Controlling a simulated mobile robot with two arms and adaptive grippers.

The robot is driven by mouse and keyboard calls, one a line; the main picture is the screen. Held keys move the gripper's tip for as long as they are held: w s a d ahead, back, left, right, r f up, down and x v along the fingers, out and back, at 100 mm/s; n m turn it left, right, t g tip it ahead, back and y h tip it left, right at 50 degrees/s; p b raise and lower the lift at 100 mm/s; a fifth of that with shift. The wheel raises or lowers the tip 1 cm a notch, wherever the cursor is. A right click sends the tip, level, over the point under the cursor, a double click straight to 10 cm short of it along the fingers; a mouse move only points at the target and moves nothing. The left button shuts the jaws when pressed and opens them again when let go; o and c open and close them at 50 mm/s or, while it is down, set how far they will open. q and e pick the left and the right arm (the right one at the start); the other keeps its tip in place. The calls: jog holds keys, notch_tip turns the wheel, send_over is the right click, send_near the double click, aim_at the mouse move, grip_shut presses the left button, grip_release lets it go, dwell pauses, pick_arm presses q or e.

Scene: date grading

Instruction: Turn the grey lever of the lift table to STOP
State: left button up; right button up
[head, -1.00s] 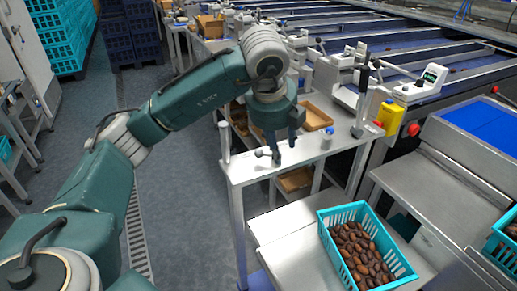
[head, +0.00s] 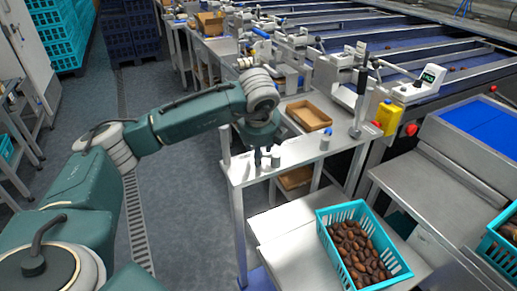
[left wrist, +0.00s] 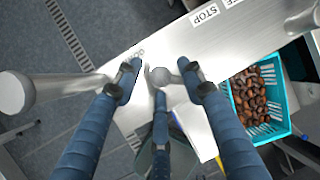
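The lift table (head: 300,158) is a grey metal table in the middle of the head view. Its grey lever shows in the left wrist view as a rounded knob (left wrist: 160,76) above the table top. A STOP label (left wrist: 205,15) lies up and right of the knob; another label (left wrist: 133,55), hard to read, lies to its left. My left gripper (head: 265,162) is low over the table's near left corner. In the left wrist view its fingers (left wrist: 160,82) are spread around the knob, with gaps on both sides. The lever's shaft is mostly hidden. My right gripper is out of view.
A grey post (left wrist: 15,92) stands left of the fingers. A brown tray (head: 309,115), a small cylinder (head: 325,139) and a tall black-handled lever (head: 361,90) are on the table farther back. A turquoise crate of dates (head: 326,218) stands in front.

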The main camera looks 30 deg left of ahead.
pick_arm(q)
jog(key=shift+f, duration=0.1)
grip_shut()
